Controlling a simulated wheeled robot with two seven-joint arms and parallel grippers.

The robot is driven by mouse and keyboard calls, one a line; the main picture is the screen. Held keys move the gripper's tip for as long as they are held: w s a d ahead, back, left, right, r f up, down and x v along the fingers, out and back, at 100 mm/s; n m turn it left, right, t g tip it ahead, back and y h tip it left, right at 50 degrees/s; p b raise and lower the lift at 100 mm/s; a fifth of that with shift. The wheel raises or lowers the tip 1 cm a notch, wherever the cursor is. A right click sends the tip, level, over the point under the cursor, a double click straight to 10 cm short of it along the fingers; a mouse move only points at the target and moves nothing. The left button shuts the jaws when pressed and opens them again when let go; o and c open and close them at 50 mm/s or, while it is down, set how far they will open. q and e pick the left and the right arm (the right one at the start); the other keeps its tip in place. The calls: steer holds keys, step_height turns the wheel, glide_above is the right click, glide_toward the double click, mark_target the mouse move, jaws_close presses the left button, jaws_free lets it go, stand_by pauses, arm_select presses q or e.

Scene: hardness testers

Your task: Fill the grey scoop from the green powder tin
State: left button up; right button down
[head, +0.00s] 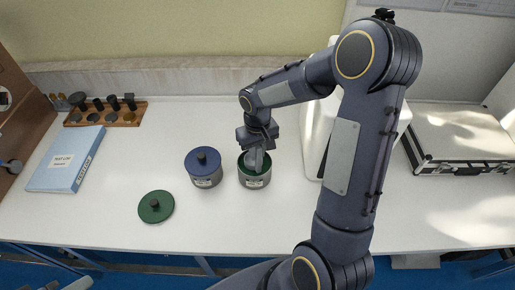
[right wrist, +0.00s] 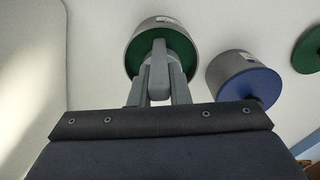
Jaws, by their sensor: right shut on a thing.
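The green powder tin (head: 254,182) is a grey can, open at the top with green inside; it also shows in the right wrist view (right wrist: 140,36). My right gripper (head: 255,150) is above it, pointing down at its mouth. In the right wrist view the gripper (right wrist: 160,80) is shut on the grey scoop (right wrist: 158,62), whose handle lies between the fingers and reaches to the tin's opening. The scoop's bowl is hidden, so I cannot tell whether powder is in it. A green lid (head: 156,207) with a dark knob lies on the table. My left gripper is not in view.
A grey tin with a blue lid (head: 203,162) stands close left of the green tin. A blue binder (head: 65,160) and a wooden rack (head: 105,116) are at the left. A silver case (head: 460,138) is at the right. The front middle is clear.

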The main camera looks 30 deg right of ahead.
mark_target(257, 162)
steer(key=shift+f+b, duration=2.2)
steer(key=shift+f, duration=0.7)
steer(key=shift+r, duration=0.15)
steer(key=shift+r+p, duration=4.25)
steer(key=shift+r, duration=1.4)
steer(key=shift+s, duration=0.1)
